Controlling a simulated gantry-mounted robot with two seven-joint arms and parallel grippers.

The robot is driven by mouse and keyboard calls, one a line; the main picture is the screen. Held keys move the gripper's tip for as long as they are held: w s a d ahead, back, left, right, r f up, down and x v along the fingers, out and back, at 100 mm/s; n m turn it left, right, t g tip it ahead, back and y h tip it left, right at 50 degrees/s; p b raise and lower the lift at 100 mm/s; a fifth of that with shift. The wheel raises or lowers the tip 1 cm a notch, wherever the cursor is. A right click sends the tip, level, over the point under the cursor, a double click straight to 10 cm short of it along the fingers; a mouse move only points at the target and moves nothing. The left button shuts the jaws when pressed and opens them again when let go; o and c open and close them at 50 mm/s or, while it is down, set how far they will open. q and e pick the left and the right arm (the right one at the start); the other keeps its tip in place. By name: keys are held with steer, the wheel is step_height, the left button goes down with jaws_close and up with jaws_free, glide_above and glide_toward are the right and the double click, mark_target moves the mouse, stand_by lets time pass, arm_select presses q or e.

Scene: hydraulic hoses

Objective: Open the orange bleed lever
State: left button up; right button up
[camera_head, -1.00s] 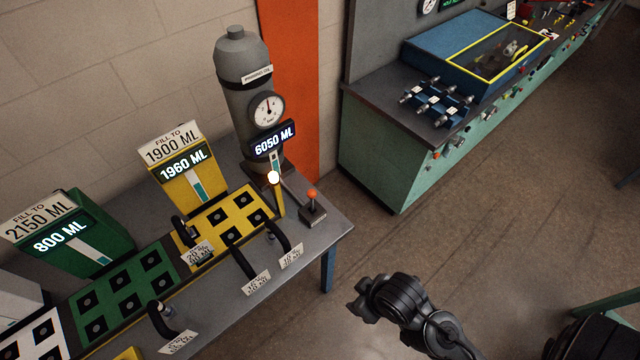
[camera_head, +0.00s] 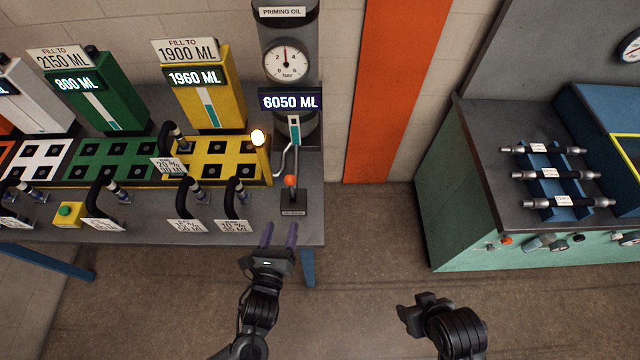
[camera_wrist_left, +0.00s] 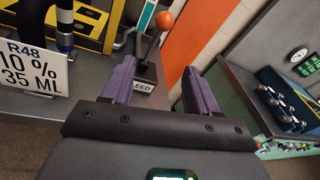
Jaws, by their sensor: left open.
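The bleed lever has an orange ball knob (camera_head: 290,181) on a short stalk over a dark base (camera_head: 293,203), near the right end of the grey bench. In the left wrist view the knob (camera_wrist_left: 165,21) shows beyond the fingers, above a base with a label ending in "EED". My left gripper (camera_head: 279,235) is open and empty, at the bench's front edge, just short of the lever and not touching it. Its purple fingers (camera_wrist_left: 158,88) point toward the lever. My right gripper (camera_head: 408,311) is over the floor, right of the bench; its jaws are unclear.
The priming oil tank (camera_head: 290,72) stands behind the lever, with a gauge and a 6050 ML display. A yellow post (camera_head: 262,160) with a lit lamp is just left of the lever. Black hoses with tags (camera_head: 232,200) line the bench front. A green cabinet (camera_head: 470,215) stands right, across open floor.

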mark_target(289, 185)
arm_select(q)
steer(key=shift+m+t+h, duration=0.4)
steer(key=shift+m+t, duration=0.2)
steer(key=x, duration=0.4)
steer(key=r+b+x, duration=0.1)
steer(key=x, duration=0.3)
steer(key=b+x, duration=0.1)
steer(key=x, duration=0.4)
steer(key=shift+w+a+r, duration=0.15)
steer(key=shift+a+r, duration=0.1)
steer(key=shift+a, duration=0.15)
steer(key=shift+x, duration=0.85)
arm_select(e)
step_height(289, 185, down, 3)
arm_select(q)
steer(key=shift+c, duration=0.3)
jaws_close()
arm_select(e)
steer(key=shift+a, duration=0.1)
